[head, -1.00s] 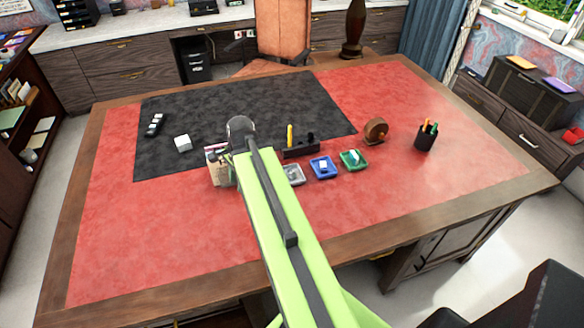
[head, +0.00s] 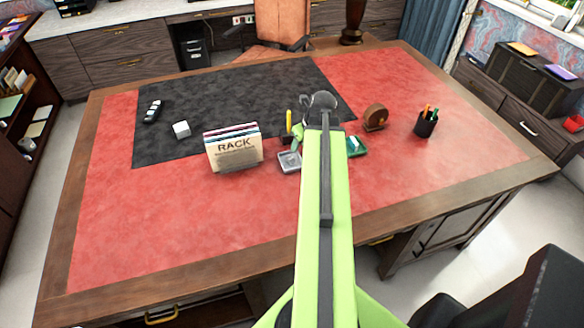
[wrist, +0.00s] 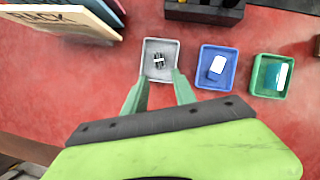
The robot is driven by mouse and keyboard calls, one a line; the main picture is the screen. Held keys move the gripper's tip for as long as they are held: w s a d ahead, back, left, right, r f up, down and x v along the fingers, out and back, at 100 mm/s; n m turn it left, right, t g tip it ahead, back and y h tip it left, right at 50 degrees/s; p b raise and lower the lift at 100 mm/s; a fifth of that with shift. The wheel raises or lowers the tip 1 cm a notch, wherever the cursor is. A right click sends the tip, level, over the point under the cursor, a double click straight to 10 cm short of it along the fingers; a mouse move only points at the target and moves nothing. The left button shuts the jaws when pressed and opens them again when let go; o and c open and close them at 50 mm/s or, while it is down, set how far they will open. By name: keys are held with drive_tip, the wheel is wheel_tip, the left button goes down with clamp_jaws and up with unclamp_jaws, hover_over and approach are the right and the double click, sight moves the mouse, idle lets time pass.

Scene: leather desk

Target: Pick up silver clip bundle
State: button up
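A small silver and dark clip bundle (wrist: 158,61) lies in the light grey tray (wrist: 148,77) in the wrist view. The grey tray also shows in the head view (head: 284,168), just left of my arm, where the bundle is too small to make out clearly. My gripper (wrist: 158,76) is open and empty, its two green fingers apart at the tray's near edge in the picture. Their height above the tray is hard to tell. In the head view my arm hides most of the gripper.
A blue tray (wrist: 205,77) with a white block and a green tray (wrist: 259,83) stand to the right. A rack of upright folders (head: 233,150) stands close on the left. A dark organizer (wrist: 205,12) is behind. Open red desk surface (head: 160,220) lies in front.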

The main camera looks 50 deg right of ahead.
drive_tip(key=b, duration=0.4)
hover_over(291, 159)
drive_tip(key=s, duration=0.3)
wheel_tip(291, 159, down, 6)
drive_tip(key=shift+w, duration=0.15)
drive_tip(key=shift+r, duration=0.1)
drive_tip(key=b+x, duration=0.5)
drive_tip(key=shift+a+f, duration=0.15)
drive_tip(key=shift+f, duration=0.05)
drive_tip(key=shift+r, duration=0.15)
clamp_jaws()
